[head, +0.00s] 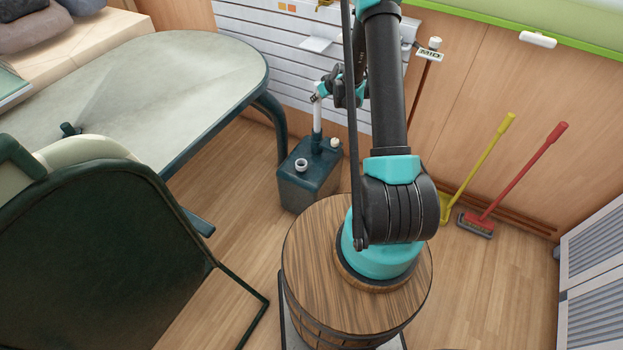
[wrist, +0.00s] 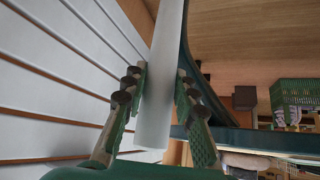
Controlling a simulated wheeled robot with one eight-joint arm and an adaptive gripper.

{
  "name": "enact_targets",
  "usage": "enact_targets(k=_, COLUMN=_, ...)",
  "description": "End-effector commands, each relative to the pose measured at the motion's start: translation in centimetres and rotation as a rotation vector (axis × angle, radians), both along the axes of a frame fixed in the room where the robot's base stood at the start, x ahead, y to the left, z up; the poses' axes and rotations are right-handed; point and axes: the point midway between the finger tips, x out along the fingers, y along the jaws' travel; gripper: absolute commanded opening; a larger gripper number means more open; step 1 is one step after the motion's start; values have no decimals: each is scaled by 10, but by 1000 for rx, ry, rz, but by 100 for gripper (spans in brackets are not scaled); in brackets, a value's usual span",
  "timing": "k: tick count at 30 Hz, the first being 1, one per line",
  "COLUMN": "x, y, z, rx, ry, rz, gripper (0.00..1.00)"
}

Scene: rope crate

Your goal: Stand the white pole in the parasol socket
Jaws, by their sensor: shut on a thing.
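The white pole (head: 317,118) stands roughly upright in the head view, its lower end at the top of the dark green box-shaped base (head: 310,188). I cannot tell whether that end sits in an opening or only overlaps the box. A white ring (head: 301,165) and a small pale knob (head: 335,143) show on the box top. My gripper (head: 322,92) is shut on the pole near its upper end. In the wrist view the pole (wrist: 165,70) runs between both fingers, its near end in sight; its far end leaves the picture at the top.
A slatted wall panel (head: 290,50) is close behind the pole. The grey-topped table (head: 190,80) and a dark green chair (head: 90,250) stand left. A yellow-handled tool (head: 480,165) and a red broom (head: 520,175) lean right. Wooden floor is open in front of the box.

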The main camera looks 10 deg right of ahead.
Motion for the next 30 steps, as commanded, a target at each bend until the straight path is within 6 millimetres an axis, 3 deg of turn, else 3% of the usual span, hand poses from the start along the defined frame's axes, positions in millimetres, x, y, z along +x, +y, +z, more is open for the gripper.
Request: enact_targets(k=30, x=0, y=0, z=-11, rx=0, ry=0, rz=0, gripper=0)
